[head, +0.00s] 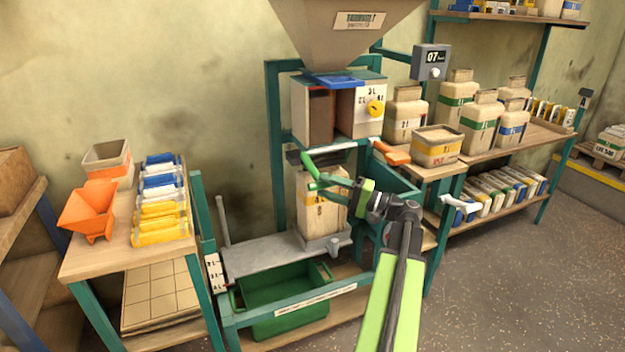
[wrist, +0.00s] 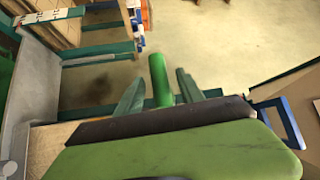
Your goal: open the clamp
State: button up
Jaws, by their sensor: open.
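The clamp (head: 325,156) is a dark bar assembly under the filling box, above a beige sack (head: 312,215). My gripper (head: 325,181) is in front of the sack top. In the wrist view my gripper (wrist: 157,88) has its two teal fingers apart, one on each side of the green handle. Contact cannot be told.
A hopper (head: 345,25) hangs above a box with a yellow knob (head: 375,107) and a blue slide plate (head: 334,80). An orange handle (head: 391,152) sticks out at the right. A green bin (head: 285,320) is below.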

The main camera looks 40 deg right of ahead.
jog(key=x, duration=0.5)
grip_shut()
dwell(1.4)
